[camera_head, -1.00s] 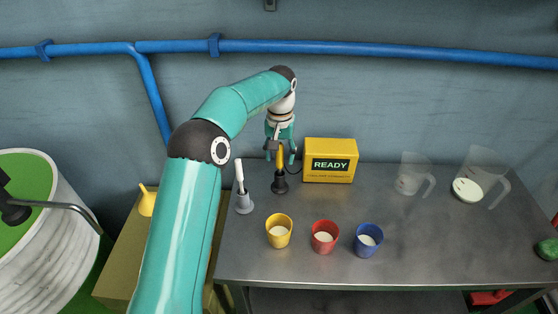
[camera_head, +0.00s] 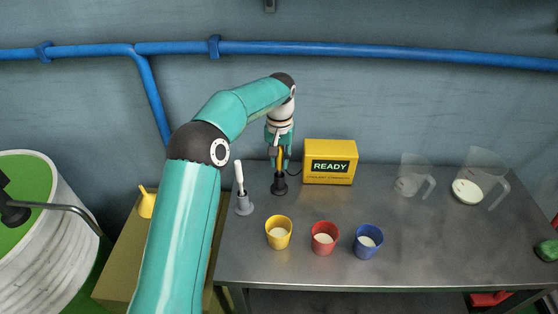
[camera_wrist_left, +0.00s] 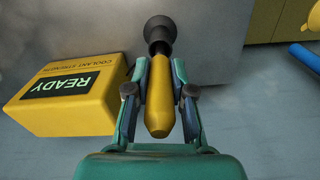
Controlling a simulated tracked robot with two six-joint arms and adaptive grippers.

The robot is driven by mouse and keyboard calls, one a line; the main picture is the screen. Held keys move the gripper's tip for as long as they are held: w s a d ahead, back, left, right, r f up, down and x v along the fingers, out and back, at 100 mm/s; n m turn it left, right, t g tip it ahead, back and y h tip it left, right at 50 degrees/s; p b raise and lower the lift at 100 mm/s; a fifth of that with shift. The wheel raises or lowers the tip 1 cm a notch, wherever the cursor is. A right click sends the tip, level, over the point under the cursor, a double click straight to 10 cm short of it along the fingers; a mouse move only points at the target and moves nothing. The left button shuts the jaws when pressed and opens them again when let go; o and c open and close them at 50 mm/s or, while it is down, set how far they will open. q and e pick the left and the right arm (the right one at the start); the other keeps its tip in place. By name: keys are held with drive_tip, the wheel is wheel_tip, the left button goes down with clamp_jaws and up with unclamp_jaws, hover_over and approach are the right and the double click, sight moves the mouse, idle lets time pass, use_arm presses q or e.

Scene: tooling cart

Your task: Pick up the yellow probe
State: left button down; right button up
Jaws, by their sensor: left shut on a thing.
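The yellow probe (camera_wrist_left: 160,95) stands upright in a black holder (camera_head: 280,187) on the metal cart, just left of the yellow READY box (camera_head: 330,162). My left gripper (camera_head: 279,163) is around the probe, with one finger on each side. In the left wrist view the fingers (camera_wrist_left: 160,75) are shut on the probe's yellow body. The probe's lower end is at the black holder (camera_wrist_left: 159,33); I cannot tell whether it is still inside. My right gripper is not in view.
A grey holder with a white-handled tool (camera_head: 241,190) stands left of the probe. Yellow (camera_head: 278,233), red (camera_head: 324,238) and blue (camera_head: 368,241) cups stand in front. Clear jugs (camera_head: 480,180) stand to the right. A wall is behind.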

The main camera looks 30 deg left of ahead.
use_arm(q)
drive_tip(key=shift+r, duration=0.1)
drive_tip(key=shift+r, duration=0.55)
wheel_tip(320, 180, up, 8)
drive_tip(key=shift+f+p, duration=0.1)
drive_tip(key=shift+p, duration=0.6)
wheel_tip(320, 180, up, 11)
drive_tip(key=p, duration=0.6)
drive_tip(key=shift+f, duration=0.1)
